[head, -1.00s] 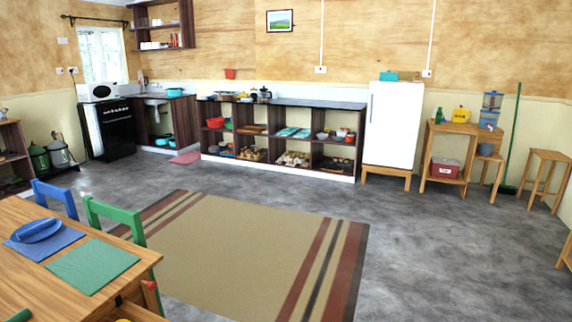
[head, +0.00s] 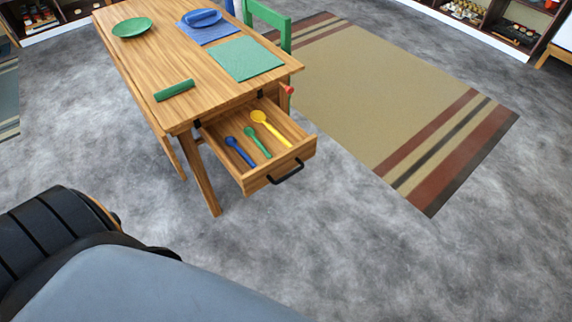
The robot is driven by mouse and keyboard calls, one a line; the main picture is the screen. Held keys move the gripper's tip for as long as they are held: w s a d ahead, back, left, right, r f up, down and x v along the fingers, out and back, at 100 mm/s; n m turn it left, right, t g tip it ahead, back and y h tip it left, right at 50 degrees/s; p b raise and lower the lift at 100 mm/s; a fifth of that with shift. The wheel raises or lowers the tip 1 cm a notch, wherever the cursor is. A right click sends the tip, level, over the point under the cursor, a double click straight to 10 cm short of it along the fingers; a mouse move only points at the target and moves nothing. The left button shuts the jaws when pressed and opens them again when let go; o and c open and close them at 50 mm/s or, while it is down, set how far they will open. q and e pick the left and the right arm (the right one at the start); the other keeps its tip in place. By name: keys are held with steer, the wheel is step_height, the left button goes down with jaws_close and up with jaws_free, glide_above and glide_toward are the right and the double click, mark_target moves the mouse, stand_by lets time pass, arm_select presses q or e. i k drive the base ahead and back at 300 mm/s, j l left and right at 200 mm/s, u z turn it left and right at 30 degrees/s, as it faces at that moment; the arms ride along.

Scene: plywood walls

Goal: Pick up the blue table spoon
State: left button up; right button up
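The blue spoon (head: 240,152) lies in the open drawer (head: 232,184) of the wooden table, on the left of the row. A green spoon (head: 257,141) lies beside it in the middle. A larger yellow spoon (head: 270,128) lies to the right of the green one. The drawer is pulled out toward me and has a dark handle (head: 286,172) on its front. Neither of my grippers shows in the head view.
The wooden table (head: 150,64) carries a green plate (head: 132,27), a green roll (head: 174,90), a green mat (head: 246,58) and a blue mat (head: 212,34). A green chair (head: 268,22) stands behind it. A striped rug (head: 370,90) lies right; grey floor (head: 340,240) in front is clear.

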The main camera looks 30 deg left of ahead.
mark_target(231, 141)
steer(key=u, duration=1.25)
